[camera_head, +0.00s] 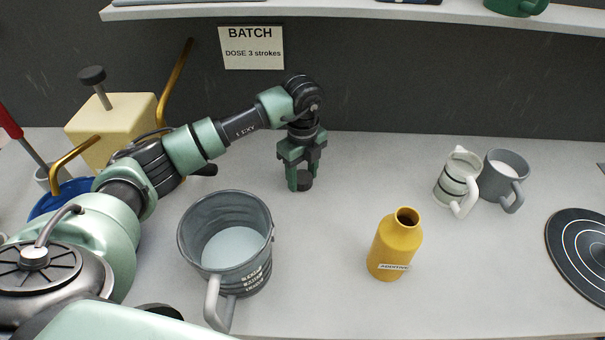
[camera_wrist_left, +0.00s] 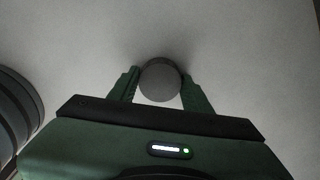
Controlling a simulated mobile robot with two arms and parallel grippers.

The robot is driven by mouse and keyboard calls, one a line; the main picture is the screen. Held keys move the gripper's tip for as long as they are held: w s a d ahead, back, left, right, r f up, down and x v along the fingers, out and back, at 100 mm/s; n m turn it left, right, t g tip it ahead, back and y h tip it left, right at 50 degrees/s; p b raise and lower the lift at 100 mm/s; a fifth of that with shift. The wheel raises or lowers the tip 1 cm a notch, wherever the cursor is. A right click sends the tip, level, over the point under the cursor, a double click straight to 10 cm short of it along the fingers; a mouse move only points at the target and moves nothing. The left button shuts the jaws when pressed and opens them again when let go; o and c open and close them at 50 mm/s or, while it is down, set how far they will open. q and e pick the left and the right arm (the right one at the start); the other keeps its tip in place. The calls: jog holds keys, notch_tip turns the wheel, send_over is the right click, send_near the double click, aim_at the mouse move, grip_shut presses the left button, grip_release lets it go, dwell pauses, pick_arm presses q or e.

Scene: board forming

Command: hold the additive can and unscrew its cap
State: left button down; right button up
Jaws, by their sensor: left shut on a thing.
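The yellow additive can (camera_head: 392,250) stands upright on the counter, right of centre in the head view. Its neck is open at the top, with no cap on it. My left gripper (camera_head: 301,178) points down well to the left of the can and behind it. It is shut on a dark round cap (camera_head: 305,182). In the left wrist view the cap (camera_wrist_left: 160,80) sits between the two green fingers. The cap is at or just above the counter; I cannot tell whether it touches. My right gripper is not in view.
A grey jug (camera_head: 262,272) stands between my left arm and the can. A striped pitcher (camera_head: 452,182) and a grey mug (camera_head: 507,178) stand at the back right, near a dark ringed disc (camera_head: 582,250). A cream block (camera_head: 108,128) and a blue bowl (camera_head: 62,196) are at left.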

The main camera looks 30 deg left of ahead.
aim_at(303, 177)
pick_arm(q)
jog(key=shift+f, duration=0.1)
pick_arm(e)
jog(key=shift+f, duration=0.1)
pick_arm(q)
jog(key=c, duration=0.6)
grip_release()
jog(key=shift+c, duration=0.2)
jog(key=shift+r, duration=0.5)
notch_tip(303, 177, up, 11)
jog(key=b, duration=0.2)
jog(key=shift+r, duration=0.2)
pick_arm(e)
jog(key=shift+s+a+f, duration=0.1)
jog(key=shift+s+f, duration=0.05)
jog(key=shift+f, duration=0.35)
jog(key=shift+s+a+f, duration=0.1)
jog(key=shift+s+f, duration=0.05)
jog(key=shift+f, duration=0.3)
